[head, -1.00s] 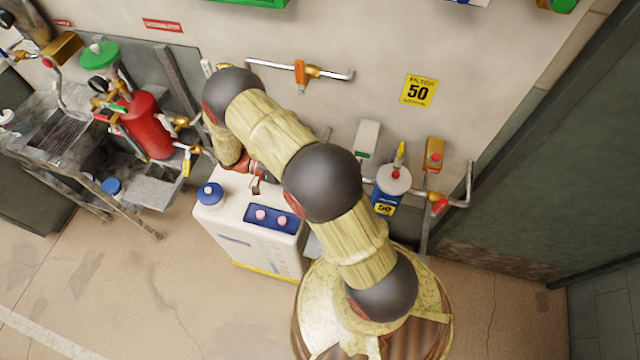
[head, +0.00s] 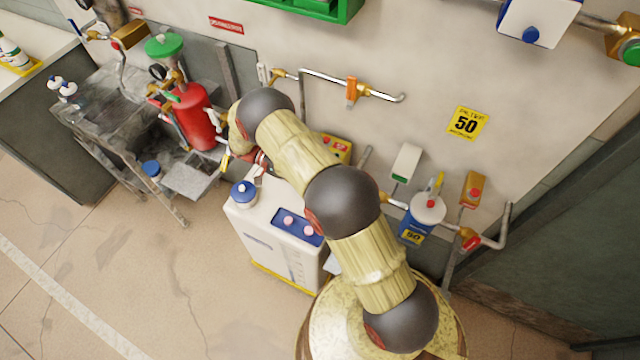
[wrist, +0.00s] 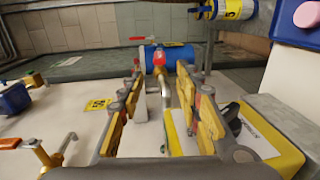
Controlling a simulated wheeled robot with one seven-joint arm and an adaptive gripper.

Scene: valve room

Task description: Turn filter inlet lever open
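In the wrist view a red lever (wrist: 159,58) shows in front of a blue cylinder, beyond my gripper (wrist: 160,76). My gripper is open, its yellow-padded fingers apart with nothing held. In the head view my arm mostly hides it. I cannot tell for sure which lever is the filter inlet one.
A white machine with pink knobs (head: 275,238) stands beside my arm. A yellow box (wrist: 285,140) is close on the right in the wrist view. An orange lever (head: 352,90) sits on a wall pipe. A red tank (head: 196,118) is at left. Floor at lower left is clear.

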